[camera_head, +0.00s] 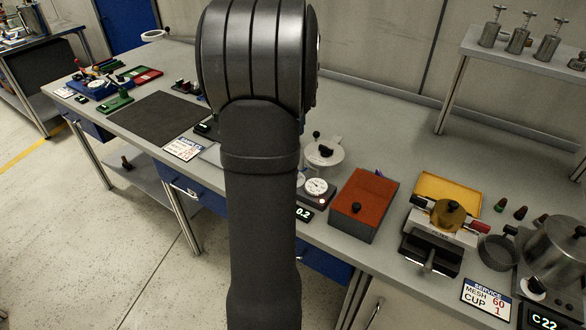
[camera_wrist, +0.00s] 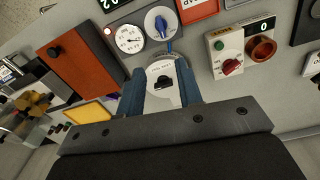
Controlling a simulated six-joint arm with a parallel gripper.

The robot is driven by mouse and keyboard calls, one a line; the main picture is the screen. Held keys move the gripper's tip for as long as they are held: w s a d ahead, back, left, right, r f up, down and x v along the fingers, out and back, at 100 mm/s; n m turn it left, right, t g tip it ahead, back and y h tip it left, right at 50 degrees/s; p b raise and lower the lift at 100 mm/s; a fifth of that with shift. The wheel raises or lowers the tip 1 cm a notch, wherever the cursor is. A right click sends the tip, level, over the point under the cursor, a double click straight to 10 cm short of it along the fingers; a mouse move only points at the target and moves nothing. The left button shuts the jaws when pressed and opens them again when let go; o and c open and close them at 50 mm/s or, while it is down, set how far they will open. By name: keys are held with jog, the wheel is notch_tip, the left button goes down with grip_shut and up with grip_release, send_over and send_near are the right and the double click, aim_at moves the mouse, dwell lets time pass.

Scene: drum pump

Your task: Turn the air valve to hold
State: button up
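In the wrist view a white round plate with small lettering (camera_wrist: 162,72) carries a black knob (camera_wrist: 163,83). Beside it is a dark panel with a round gauge (camera_wrist: 130,39) and a blue knob on a white dial (camera_wrist: 160,22). I cannot read which knob is the air valve. My gripper (camera_wrist: 161,68) is open, its blue fingers on either side of the plate with the black knob between them; contact cannot be told. In the head view the plate (camera_head: 324,155) and gauge (camera_head: 317,187) show right of my arm, which hides my gripper and the blue knob.
A red-topped box (camera_head: 363,204) stands close to the gauge panel, with a yellow tray (camera_head: 448,190) beyond it. A white box with a red knob (camera_wrist: 232,67) and green button is on the other side. A dark mat (camera_head: 157,118) lies on the bench at left.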

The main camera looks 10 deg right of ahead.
jog(key=shift+n, duration=0.3)
notch_tip(320, 180, down, 17)
jog(key=shift+r, duration=0.2)
jog(key=shift+c, duration=0.4)
grip_shut()
